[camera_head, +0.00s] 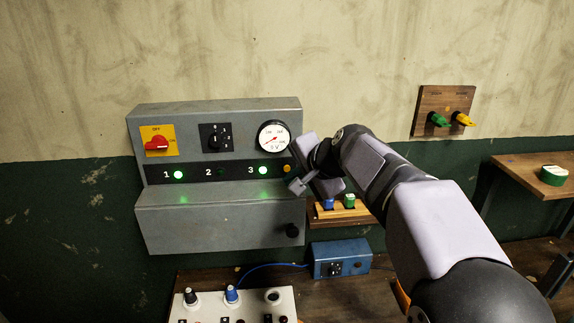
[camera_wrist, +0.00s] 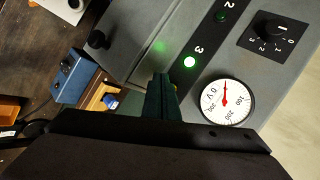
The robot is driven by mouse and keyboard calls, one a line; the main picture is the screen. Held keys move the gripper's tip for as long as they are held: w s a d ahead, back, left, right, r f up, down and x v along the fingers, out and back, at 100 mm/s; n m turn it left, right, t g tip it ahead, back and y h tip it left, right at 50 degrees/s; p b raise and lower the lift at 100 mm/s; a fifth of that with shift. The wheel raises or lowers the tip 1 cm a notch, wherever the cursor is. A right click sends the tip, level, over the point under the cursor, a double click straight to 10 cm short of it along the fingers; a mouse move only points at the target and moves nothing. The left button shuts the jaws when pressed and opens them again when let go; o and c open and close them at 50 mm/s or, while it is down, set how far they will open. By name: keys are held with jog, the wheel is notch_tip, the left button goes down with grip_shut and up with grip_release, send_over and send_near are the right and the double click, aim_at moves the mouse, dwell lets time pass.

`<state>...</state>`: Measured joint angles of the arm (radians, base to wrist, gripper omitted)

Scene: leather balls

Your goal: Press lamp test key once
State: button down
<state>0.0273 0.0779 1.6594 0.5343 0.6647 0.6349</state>
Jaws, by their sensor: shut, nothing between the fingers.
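The grey control panel (camera_head: 218,120) on the wall has a dark strip with lamps marked 1, 2 and 3. Lamp 1 (camera_head: 178,175) and lamp 3 (camera_head: 263,171) glow green; lamp 2 (camera_head: 221,172) is dark. A small orange-yellow button (camera_head: 287,168) sits at the strip's right end; I see no label that I can read on it. My gripper (camera_head: 295,185) is shut and empty, just below and right of that button. In the wrist view the shut fingers (camera_wrist: 162,85) point at the panel near lamp 3 (camera_wrist: 190,62) and mostly hide the button. I cannot tell if they touch it.
A red switch (camera_head: 156,144) on a yellow plate, a black selector (camera_head: 214,138) and a round gauge (camera_head: 273,137) are on the panel. A dark knob (camera_head: 292,230) is below. A wooden holder (camera_head: 340,211) with blue and green pieces stands close right of the panel.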

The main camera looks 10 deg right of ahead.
jog(key=shift+w, duration=0.7)
jog(key=shift+w+p, duration=0.1)
jog(key=shift+p, duration=0.2)
dwell(1.4)
jog(key=shift+w, duration=0.35)
jog(key=shift+w+p, duration=0.35)
jog(key=shift+w, duration=0.05)
dwell(0.9)
jog(key=shift+s, duration=0.2)
jog(key=shift+s+b, duration=0.45)
jog(key=shift+s, duration=0.2)
jog(key=shift+s, duration=0.15)
jog(key=shift+s+f+b, duration=0.1)
jog(key=shift+s+b, duration=0.6)
jog(key=shift+s, duration=0.3)
jog(key=shift+s+b, duration=0.45)
jog(key=shift+s, duration=0.9)
